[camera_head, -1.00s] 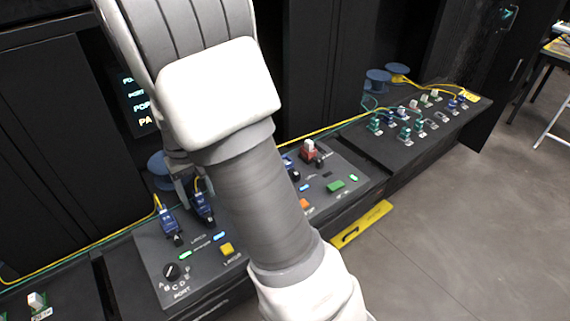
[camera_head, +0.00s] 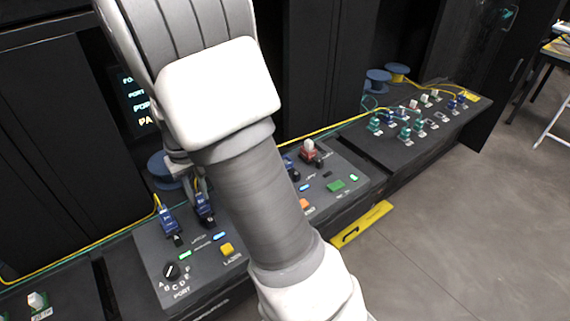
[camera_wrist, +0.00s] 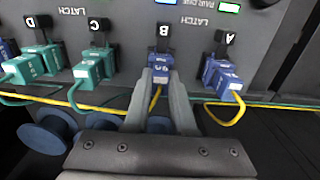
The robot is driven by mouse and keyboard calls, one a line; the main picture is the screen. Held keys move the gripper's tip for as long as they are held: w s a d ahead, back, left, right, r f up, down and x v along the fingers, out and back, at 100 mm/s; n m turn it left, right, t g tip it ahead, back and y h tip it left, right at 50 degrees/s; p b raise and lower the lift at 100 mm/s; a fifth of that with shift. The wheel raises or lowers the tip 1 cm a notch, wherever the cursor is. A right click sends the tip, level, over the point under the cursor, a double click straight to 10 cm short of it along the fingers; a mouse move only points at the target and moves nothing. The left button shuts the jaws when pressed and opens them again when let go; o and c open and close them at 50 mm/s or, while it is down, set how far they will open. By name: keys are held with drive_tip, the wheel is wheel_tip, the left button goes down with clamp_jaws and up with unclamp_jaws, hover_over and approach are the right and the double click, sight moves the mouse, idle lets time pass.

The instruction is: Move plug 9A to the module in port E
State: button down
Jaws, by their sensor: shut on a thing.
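In the wrist view a blue plug (camera_wrist: 161,62) sits in the slot marked B, with a yellow cable. My gripper (camera_wrist: 161,82) is shut on this plug's body, one finger on each side. Its printed label is too small to read as 9A. In the head view the same plug (camera_head: 204,207) and my gripper (camera_head: 198,190) show partly behind my arm. Another blue plug (camera_wrist: 224,78) with a yellow cable sits in slot A; the head view also shows it (camera_head: 168,221). I cannot tell which module is in port E.
Green plugs (camera_wrist: 95,66) stand at slot C, with a blue-green one (camera_wrist: 25,66) at D. A port knob (camera_head: 171,271) and yellow laser button (camera_head: 227,249) are on the panel. A right-hand board (camera_head: 375,152) holds several plugs. Loose cables run behind, near blue spools (camera_wrist: 45,138).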

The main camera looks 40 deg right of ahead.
drive_tip(key=shift+r, duration=0.15)
idle(0.7)
drive_tip(key=shift+r+p, duration=2.3)
drive_tip(key=shift+r, duration=0.55)
drive_tip(key=shift+a, duration=0.1)
